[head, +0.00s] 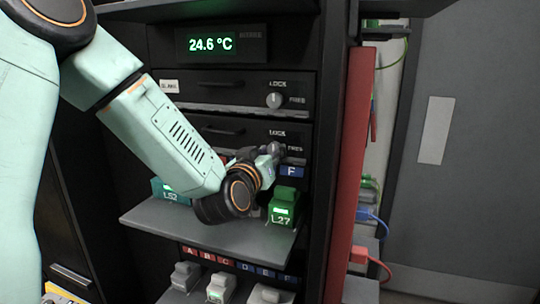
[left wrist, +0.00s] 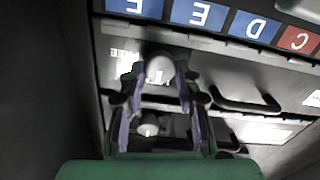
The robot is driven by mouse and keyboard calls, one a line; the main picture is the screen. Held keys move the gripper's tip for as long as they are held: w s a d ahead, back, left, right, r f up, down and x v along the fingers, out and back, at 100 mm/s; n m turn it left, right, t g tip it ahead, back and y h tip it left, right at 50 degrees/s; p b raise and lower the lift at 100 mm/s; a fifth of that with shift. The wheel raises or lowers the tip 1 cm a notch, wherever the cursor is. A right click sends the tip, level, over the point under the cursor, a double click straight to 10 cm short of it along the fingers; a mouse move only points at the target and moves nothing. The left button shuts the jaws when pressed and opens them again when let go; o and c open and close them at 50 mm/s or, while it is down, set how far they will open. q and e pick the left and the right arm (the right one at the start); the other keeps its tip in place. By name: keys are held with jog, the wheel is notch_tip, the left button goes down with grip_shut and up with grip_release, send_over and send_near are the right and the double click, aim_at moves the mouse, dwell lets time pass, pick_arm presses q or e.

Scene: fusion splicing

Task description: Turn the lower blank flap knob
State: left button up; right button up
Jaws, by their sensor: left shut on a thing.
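The lower blank flap (head: 225,130) is a dark panel with a handle, marked LOCK and FREE at its right. Its round pale knob (left wrist: 160,68) shows between my fingers in the left wrist view, which is upside down. In the head view my left gripper (head: 277,149) covers most of this knob. The left gripper (left wrist: 158,80) is shut on the knob, one finger on each side. The knob's pointer direction is hidden. The right gripper is in neither view.
The upper flap (head: 225,88) has its own knob (head: 274,100), apart from my gripper. Below are a blue F label (head: 291,171), a grey shelf (head: 215,232), and a green L27 module (head: 283,205) close by my wrist. A red post (head: 350,170) stands right.

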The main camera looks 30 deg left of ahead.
pick_arm(q)
jog(key=o, duration=1.1)
jog(key=shift+o, duration=0.2)
jog(key=v, duration=0.7)
jog(key=shift+s, duration=0.2)
jog(key=shift+s, duration=0.1)
jog(key=shift+f, duration=0.1)
